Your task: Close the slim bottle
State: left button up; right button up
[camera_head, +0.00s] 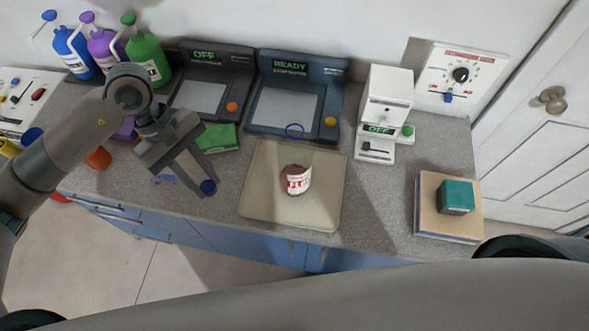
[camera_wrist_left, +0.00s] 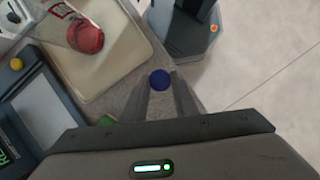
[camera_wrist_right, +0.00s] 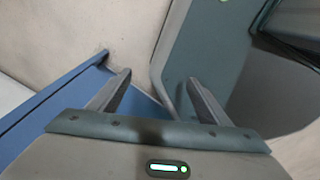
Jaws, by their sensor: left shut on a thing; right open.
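A bottle with a white and red label (camera_head: 298,181) and a dark red body stands on the beige tray (camera_head: 252,208). It also shows at the upper left of the left wrist view (camera_wrist_left: 88,38). I cannot tell for sure whether its top is open. My left gripper (camera_head: 206,184) is shut on a small round blue cap (camera_wrist_left: 159,79), held between its fingertips to the left of the tray, apart from the bottle. My right gripper (camera_wrist_right: 158,82) is open and empty, low beside a blue cabinet face; it does not show in the head view.
Two dark panels (camera_head: 296,92) stand behind the tray. A white dispenser (camera_head: 386,106) is to its right. A teal box (camera_head: 456,196) sits on a board at the far right. Blue, purple and green jugs (camera_head: 147,61) stand at the back left.

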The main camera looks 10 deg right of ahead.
pick_arm(q)
jog(key=w+a+r+m+g+y+b, duration=0.1)
jog(key=w+a+r+m+y+b, duration=0.2)
jog(key=m, duration=0.5)
jog(key=w+a+r, duration=0.1)
jog(key=a+r, duration=0.1)
jog(key=a, duration=0.1)
jog(key=shift+w+a+m, duration=0.3)
pick_arm(e)
notch_tip(320, 180, down, 4)
jog(key=shift+f, duration=0.1)
